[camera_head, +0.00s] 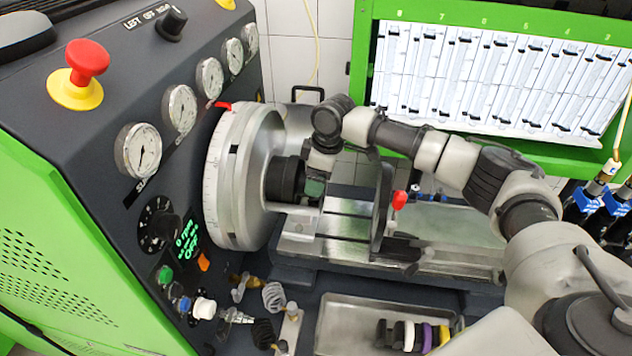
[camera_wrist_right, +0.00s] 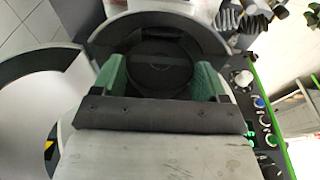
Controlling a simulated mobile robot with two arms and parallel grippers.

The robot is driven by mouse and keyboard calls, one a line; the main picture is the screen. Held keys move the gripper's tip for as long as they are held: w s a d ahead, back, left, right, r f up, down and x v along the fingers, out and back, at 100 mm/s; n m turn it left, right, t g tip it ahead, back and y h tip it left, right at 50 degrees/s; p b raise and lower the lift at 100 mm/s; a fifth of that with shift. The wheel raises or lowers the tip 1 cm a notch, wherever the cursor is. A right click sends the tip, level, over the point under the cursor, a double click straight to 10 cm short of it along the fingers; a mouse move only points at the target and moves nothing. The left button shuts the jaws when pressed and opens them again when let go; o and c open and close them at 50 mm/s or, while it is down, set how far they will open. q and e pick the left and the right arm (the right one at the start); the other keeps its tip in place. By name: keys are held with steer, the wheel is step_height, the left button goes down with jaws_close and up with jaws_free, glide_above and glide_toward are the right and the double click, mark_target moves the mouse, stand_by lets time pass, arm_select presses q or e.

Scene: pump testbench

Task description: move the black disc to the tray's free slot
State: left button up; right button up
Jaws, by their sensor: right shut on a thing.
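The black disc (camera_head: 284,180) is a thick dark cylinder at the centre of the silver flywheel's face (camera_head: 235,175); whether it touches the hub cannot be told. My right gripper (camera_head: 302,186) is shut on it from the right side. In the right wrist view the black disc (camera_wrist_right: 150,68) sits between the two green fingers of my right gripper (camera_wrist_right: 155,80). The metal tray (camera_head: 340,322) lies at the bottom of the head view. It holds a row of discs: dark, white, purple and yellow. Its free slot cannot be made out. My left gripper is not in view.
The green and dark control panel (camera_head: 100,150) with gauges and a red button (camera_head: 87,58) stands at left. A red-knobbed clamp plate (camera_head: 384,205) stands on the bench right of the gripper. Fittings (camera_head: 262,325) lie left of the tray. A tube rack (camera_head: 490,75) stands behind.

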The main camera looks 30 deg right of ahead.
steer(key=shift+r+p, duration=2.2)
steer(key=shift+p, duration=0.05)
steer(key=shift+r, duration=1.05)
